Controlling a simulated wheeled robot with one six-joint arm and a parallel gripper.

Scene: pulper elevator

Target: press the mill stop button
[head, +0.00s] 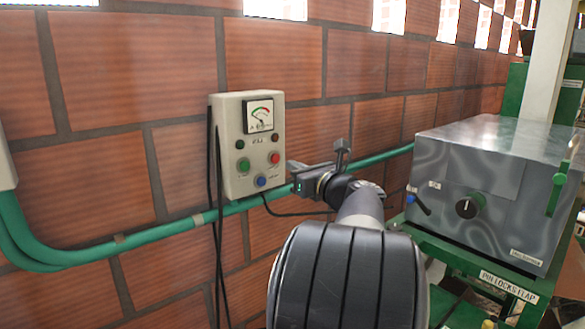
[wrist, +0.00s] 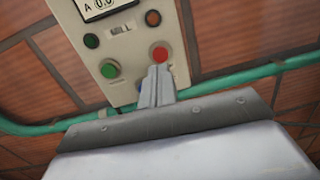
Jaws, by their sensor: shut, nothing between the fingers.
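The control box (head: 232,130) is a beige panel on the brick wall, with a gauge at its top. Its red button (head: 274,157) is at the lower right, a green button (head: 243,164) at the lower left and a blue button (head: 261,181) at the bottom. In the wrist view the red button (wrist: 159,54) shows just beyond the fingertips, with the green button (wrist: 109,69) to the left. My gripper (head: 294,167) is shut and empty, its tips close to the red button. I cannot tell whether they touch it.
A green pipe (head: 220,212) runs along the wall below the box, and black cables (head: 213,170) hang at its left. A grey metal machine (head: 490,180) with a knob and levers stands at the right.

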